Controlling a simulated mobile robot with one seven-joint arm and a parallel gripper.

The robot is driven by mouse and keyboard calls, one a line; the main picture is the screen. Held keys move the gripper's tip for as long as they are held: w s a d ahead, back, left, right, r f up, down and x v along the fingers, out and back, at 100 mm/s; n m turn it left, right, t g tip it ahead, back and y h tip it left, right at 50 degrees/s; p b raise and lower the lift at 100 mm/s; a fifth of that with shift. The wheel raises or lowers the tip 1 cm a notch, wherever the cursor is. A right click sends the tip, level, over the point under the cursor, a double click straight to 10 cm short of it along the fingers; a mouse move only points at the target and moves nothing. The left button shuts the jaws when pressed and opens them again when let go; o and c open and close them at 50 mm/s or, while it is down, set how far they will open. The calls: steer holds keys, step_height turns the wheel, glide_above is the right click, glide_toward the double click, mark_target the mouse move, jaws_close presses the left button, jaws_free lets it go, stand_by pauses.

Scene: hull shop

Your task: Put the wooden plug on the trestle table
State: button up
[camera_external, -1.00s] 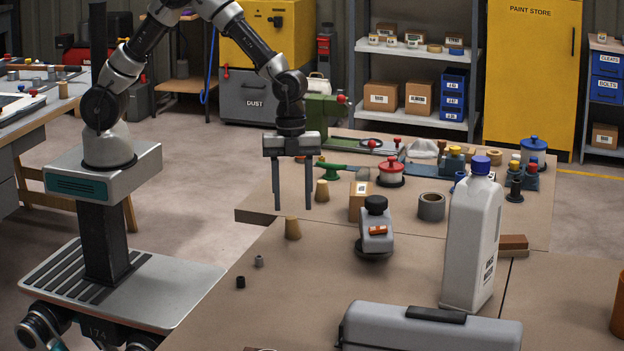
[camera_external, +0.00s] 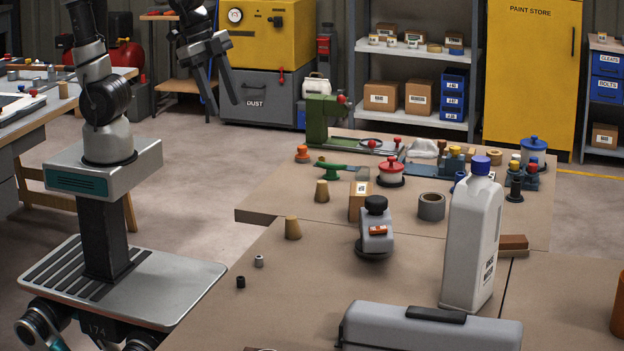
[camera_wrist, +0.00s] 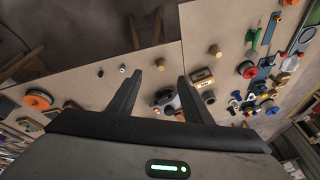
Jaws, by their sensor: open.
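Two tapered wooden plugs stand upright. One plug (camera_external: 293,228) is on the near brown bench, by its left edge, and the other plug (camera_external: 322,191) is farther back on the adjoining bench. In the wrist view the plugs show beyond the fingers, one plug (camera_wrist: 160,64) and the other plug (camera_wrist: 215,50). My gripper (camera_external: 224,106) is high, left of and away from both, tilted, open and empty. Its spread fingers (camera_wrist: 160,77) show nothing held. A table with wooden legs (camera_external: 85,203), seemingly the trestle table, stands at far left, partly hidden by my arm and column.
A white bottle (camera_external: 473,240), a grey case (camera_external: 430,330) and a grey sander-like tool (camera_external: 376,232) occupy the near bench. A black cap (camera_external: 240,282) and a grey one (camera_external: 259,261) lie near its left edge. Open floor lies between the benches and the left table.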

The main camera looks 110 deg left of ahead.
steer(key=s+r+n+t, duration=0.1)
steer(key=s+n, duration=0.3)
steer(key=s, duration=0.4)
steer(key=shift+s+d+r+t, duration=0.15)
steer(key=shift+d+t, duration=0.2)
steer(key=shift+t, duration=0.05)
step_height(320, 180, down, 3)
steer(key=b, duration=0.3)
stand_by(0.5)
